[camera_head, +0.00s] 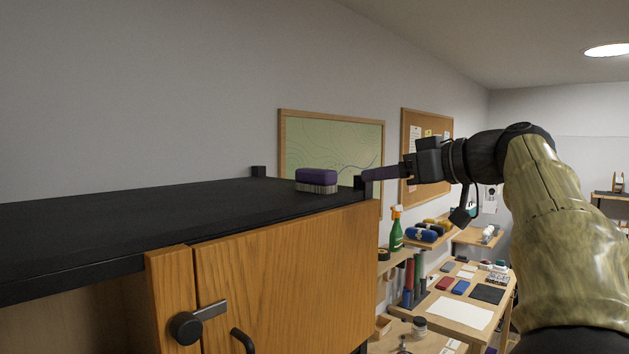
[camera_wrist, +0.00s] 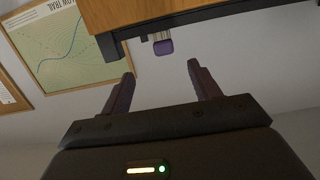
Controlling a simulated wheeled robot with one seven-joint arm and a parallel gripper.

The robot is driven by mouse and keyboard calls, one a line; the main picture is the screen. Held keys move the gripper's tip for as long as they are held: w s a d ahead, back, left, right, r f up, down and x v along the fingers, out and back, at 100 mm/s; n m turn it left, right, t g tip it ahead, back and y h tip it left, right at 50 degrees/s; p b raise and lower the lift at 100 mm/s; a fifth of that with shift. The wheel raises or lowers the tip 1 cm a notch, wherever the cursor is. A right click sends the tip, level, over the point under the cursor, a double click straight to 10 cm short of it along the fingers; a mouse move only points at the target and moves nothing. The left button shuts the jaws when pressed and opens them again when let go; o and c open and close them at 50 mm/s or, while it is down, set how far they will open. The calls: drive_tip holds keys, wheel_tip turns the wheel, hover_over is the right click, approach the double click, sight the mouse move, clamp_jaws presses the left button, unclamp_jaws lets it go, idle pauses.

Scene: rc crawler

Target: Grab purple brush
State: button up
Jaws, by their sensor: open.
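The purple brush (camera_head: 317,178) lies on the black top of a wooden cabinet, near its right end, with its pale bristles facing down. It also shows in the wrist view (camera_wrist: 163,46), ahead of the fingers and between their lines. My gripper (camera_head: 368,175) is to the right of the brush, at about the height of the cabinet top, with a gap between them. In the wrist view, the two purplish fingers of my gripper (camera_wrist: 160,72) are spread apart with nothing between them.
The cabinet's black top (camera_head: 120,215) has small raised posts at its right end, one (camera_head: 359,183) close to my fingertips. A framed map (camera_head: 340,140) and a cork board hang on the wall. A workbench (camera_head: 470,310) with several items stands below right.

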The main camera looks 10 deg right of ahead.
sight(334, 180)
drive_tip(key=p+x, duration=0.5)
drive_tip(key=x, duration=0.6)
drive_tip(key=shift+a+r, duration=0.1)
drive_tip(key=shift+a, duration=0.05)
drive_tip(key=shift+w+a, duration=0.2)
drive_tip(key=shift+w, duration=0.05)
drive_tip(key=shift+s+d, duration=0.1)
drive_tip(key=shift+s, duration=0.1)
drive_tip(key=shift+w+p, duration=0.3)
drive_tip(key=shift+p, duration=0.1)
drive_tip(key=a+p, duration=0.1)
drive_tip(key=w+p, duration=0.1)
drive_tip(key=shift+w+a+p, duration=0.2)
drive_tip(key=shift+a+p, duration=0.1)
drive_tip(key=shift+a, duration=0.1)
drive_tip(key=shift+p+x, duration=0.65)
drive_tip(key=shift+x, duration=0.4)
drive_tip(key=shift+w+a+f, duration=0.15)
drive_tip(key=shift+w+f, duration=0.25)
drive_tip(key=shift+f, duration=0.05)
drive_tip(key=shift+s, duration=0.1)
